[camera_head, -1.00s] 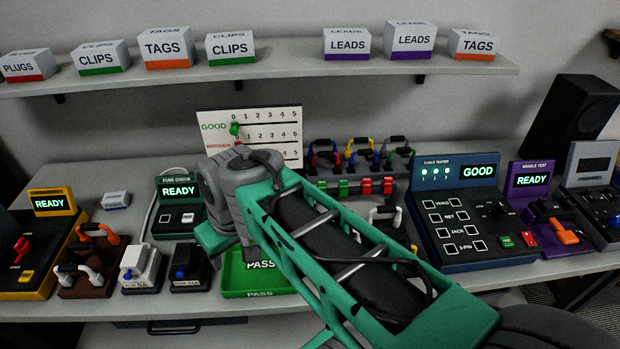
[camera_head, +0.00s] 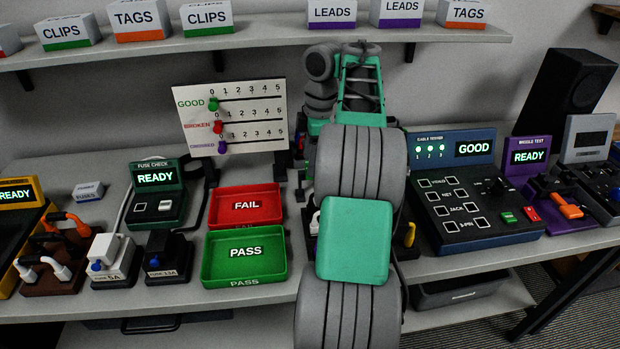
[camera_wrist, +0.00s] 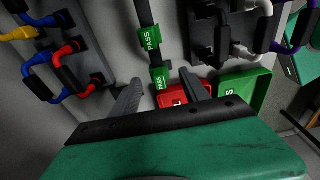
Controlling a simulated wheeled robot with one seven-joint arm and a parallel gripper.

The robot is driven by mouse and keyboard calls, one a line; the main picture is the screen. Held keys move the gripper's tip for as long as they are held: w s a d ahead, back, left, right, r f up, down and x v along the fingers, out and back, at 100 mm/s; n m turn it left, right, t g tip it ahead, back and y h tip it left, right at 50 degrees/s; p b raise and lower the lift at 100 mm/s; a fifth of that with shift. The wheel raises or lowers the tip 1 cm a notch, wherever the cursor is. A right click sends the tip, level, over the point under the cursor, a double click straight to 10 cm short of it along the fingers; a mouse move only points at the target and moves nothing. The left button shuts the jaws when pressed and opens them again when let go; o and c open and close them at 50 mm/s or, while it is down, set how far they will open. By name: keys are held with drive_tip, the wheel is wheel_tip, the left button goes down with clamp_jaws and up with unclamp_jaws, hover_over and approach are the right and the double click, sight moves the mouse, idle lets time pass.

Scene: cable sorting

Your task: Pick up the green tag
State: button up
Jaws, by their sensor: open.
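In the wrist view, two green tags marked PASS hang on a dark bar: one green tag (camera_wrist: 160,76) lies in line with the gap between my fingers, and another green tag (camera_wrist: 150,38) is farther up the bar. My gripper (camera_wrist: 160,80) is open, with its two grey fingers apart on either side of the nearer tag in the picture. I cannot tell the depth between fingertips and tag. Nothing is held. In the head view my arm hides the tag bar and my gripper.
The red FAIL tray (camera_head: 245,207) and green PASS tray (camera_head: 243,257) stand left of my arm. Coloured leads hang on racks (camera_wrist: 75,55) (camera_wrist: 235,35) on both sides of the bar. The cable tester (camera_head: 465,205) stands right of my arm.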

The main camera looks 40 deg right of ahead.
wheel_tip(320, 180, down, 3)
drive_tip(key=shift+w+a+r+b, duration=0.1)
drive_tip(key=shift+a+b, duration=0.05)
drive_tip(key=shift+b, duration=0.45)
drive_tip(key=shift+r, duration=0.2)
drive_tip(key=shift+c, duration=0.3)
clamp_jaws()
